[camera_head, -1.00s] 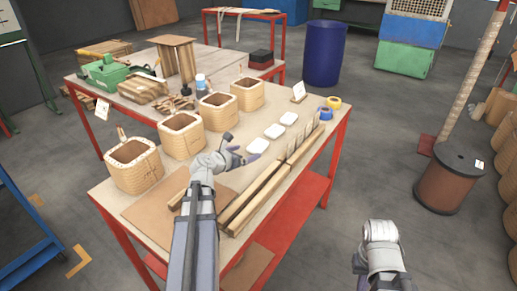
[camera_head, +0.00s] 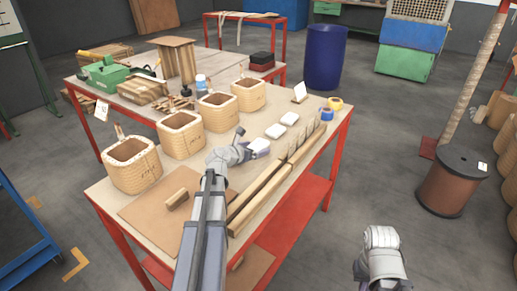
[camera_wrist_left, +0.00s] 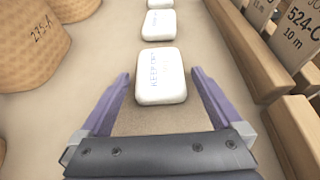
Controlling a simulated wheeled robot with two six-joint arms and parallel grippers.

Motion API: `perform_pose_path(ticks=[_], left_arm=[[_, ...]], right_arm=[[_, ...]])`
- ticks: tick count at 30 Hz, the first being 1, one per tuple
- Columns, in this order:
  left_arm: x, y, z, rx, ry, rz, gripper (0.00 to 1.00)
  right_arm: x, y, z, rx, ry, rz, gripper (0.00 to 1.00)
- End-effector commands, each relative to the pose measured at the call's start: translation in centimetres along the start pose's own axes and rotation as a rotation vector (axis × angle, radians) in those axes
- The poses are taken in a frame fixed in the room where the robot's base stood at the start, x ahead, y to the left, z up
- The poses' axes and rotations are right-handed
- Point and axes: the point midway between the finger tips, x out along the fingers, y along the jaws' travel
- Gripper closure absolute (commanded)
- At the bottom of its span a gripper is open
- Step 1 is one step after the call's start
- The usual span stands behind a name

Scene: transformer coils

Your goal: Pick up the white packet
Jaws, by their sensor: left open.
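Several white packets lie in a row on the table. The nearest white packet (camera_wrist_left: 161,75) has printing that reads "KEEP DRY" in part, and it also shows in the head view (camera_head: 260,145). My left gripper (camera_wrist_left: 160,82) is open, with its purple fingers on either side of the near part of this packet; I cannot tell whether they touch it. In the head view my left gripper (camera_head: 256,150) is beside the packet and partly covers it. Two more packets (camera_head: 275,131) and (camera_head: 290,118) lie beyond. My right arm (camera_head: 383,250) hangs off the table at lower right; its fingers are not clear.
Wooden bars (camera_head: 262,195) with upright labelled cards run along the right of the packets. Several wound coils (camera_head: 132,165) stand on the left. A wooden block (camera_head: 178,198) lies on a brown board.

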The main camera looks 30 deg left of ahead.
Motion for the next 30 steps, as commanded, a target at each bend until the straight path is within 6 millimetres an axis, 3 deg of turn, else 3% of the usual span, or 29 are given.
perform_pose_path(ticks=[2, 22, 30], left_arm=[[-0.06, 0.00, 0.02, 0.000, 0.000, 0.000, 0.02], [-0.07, 0.01, 0.01, 0.000, 0.000, 0.000, 0.78], [-0.09, 0.01, 0.07, 0.000, 0.000, 0.000, 0.80]], right_arm=[[-0.04, 0.00, 0.00, 0.000, 0.000, 0.000, 1.00], [-0.04, 0.00, 0.00, 0.000, 0.000, 0.000, 1.00], [-0.10, 0.01, 0.01, 0.000, 0.000, 0.000, 1.00]])
